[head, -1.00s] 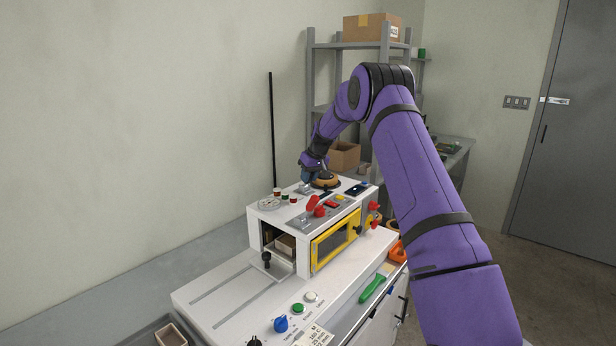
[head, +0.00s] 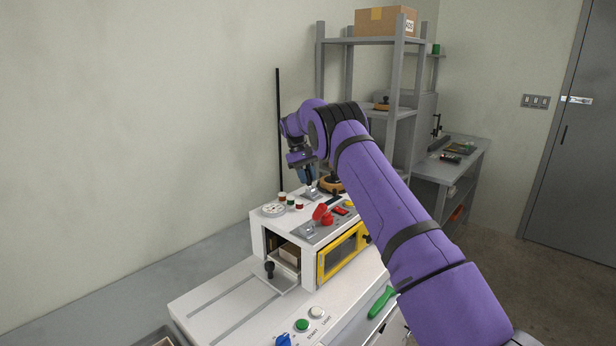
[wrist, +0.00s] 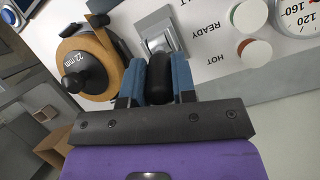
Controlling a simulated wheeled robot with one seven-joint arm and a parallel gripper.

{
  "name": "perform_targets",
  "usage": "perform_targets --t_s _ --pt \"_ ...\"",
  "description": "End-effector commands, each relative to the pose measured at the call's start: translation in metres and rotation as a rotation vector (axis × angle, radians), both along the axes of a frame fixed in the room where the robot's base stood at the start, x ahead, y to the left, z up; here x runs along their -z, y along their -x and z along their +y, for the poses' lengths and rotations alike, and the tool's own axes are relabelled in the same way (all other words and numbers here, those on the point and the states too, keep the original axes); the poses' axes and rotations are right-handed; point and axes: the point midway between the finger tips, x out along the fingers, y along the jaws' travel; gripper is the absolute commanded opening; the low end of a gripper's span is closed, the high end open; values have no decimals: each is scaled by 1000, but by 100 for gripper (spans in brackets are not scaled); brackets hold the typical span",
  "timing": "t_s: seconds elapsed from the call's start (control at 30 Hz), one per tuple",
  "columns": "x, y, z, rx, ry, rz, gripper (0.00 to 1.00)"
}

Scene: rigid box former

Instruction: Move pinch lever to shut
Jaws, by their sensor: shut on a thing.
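A black lever handle (wrist: 158,80) stands between the blue fingers of my gripper (wrist: 158,92) in the wrist view. It rises from a metal bracket (wrist: 161,33) on the white machine's top, and I take it for the pinch lever; no label naming it is readable. The fingers are shut on it from both sides. In the head view my gripper (head: 308,186) is low over the metal plate at the back of the machine top (head: 268,222). The handle is too small to make out there, and the lever's exact angle is unclear.
A red lever (head: 322,214) stands on another plate nearer the front. A tape roll (wrist: 90,66) marked 22 mm sits left of the bracket in the wrist view. Indicator buttons (wrist: 250,16) and a dial (wrist: 300,18) lie to the right. A yellow-framed window (head: 342,252) is on the machine front.

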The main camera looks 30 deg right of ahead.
Motion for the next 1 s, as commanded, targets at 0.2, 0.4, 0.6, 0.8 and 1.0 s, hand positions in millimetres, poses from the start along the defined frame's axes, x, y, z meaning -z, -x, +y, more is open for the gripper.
perform_targets --t_s 0.2,0.4,0.6,0.8,1.0 --pt "1 1 -1 -1 24 61 0" --pt "1 2 -1 -1 31 81 0" --pt "1 2 -1 -2 32 82 0" --pt "1 2 -1 -2 32 82 39" --pt "2 2 -1 -1 31 83 51"
